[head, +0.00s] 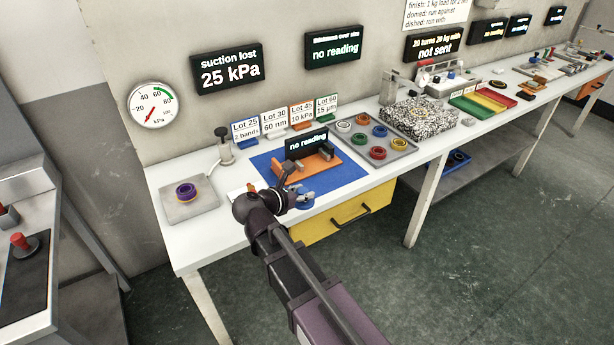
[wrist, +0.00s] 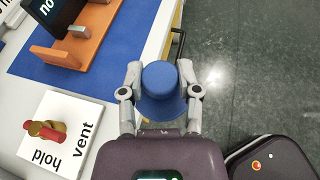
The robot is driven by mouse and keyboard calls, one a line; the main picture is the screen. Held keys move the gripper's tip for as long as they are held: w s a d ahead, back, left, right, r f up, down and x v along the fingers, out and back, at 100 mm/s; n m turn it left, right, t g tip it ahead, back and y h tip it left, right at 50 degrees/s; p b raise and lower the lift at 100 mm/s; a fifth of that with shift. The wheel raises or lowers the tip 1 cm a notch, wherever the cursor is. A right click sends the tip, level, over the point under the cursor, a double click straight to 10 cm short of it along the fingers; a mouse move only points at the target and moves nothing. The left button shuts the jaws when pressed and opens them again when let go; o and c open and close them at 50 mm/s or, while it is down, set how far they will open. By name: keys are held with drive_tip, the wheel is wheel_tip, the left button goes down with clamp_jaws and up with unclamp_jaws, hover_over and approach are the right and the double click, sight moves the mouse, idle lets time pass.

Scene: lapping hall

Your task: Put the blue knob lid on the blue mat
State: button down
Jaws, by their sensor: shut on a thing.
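The blue knob lid (wrist: 161,82) is between the two fingers of my gripper (wrist: 160,72) in the wrist view, held by its round knob with the wider blue rim below. In the head view my gripper (head: 298,196) is at the bench's front edge, and the lid (head: 306,205) shows small beneath it, partly hidden. The blue mat (head: 347,184) lies flat on the white bench, just behind my gripper. In the wrist view the mat (wrist: 112,92) is left of the lid, with a white bench strip and dark floor nearer the lid.
An orange stand (head: 318,165) with a dark "no reading" display takes up the mat's back part. A white hold/vent plate (wrist: 62,135) with a red and brass valve lies beside the mat. A grey tray (head: 392,148) of coloured rings stands right. A yellow drawer (head: 330,222) is below.

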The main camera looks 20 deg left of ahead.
drive_tip(key=s+a+f+b, duration=0.1)
drive_tip(key=s+a+f, duration=0.1)
drive_tip(key=a, duration=0.2)
drive_tip(key=s+a+f+n+y+b, duration=0.1)
drive_tip(key=s+a+f+b, duration=0.1)
drive_tip(key=a, duration=0.2)
drive_tip(key=shift+s+a+f+t+y, duration=0.2)
drive_tip(key=shift+s+f+t+y, duration=0.1)
drive_tip(key=shift+s, duration=0.1)
drive_tip(key=w, duration=0.5)
drive_tip(key=w+d+f+b, duration=0.1)
drive_tip(key=w, duration=0.4)
drive_tip(key=w+d+b, duration=0.1)
drive_tip(key=w, duration=0.5)
drive_tip(key=shift+d+f, duration=0.15)
drive_tip(key=shift+f, duration=0.05)
drive_tip(key=shift+f+b, duration=1.75)
drive_tip(key=shift+f, duration=0.05)
drive_tip(key=shift+f, duration=0.1)
drive_tip(key=shift+c, duration=1.6)
unclamp_jaws()
drive_tip(key=shift+s, duration=0.1)
drive_tip(key=shift+r, duration=0.2)
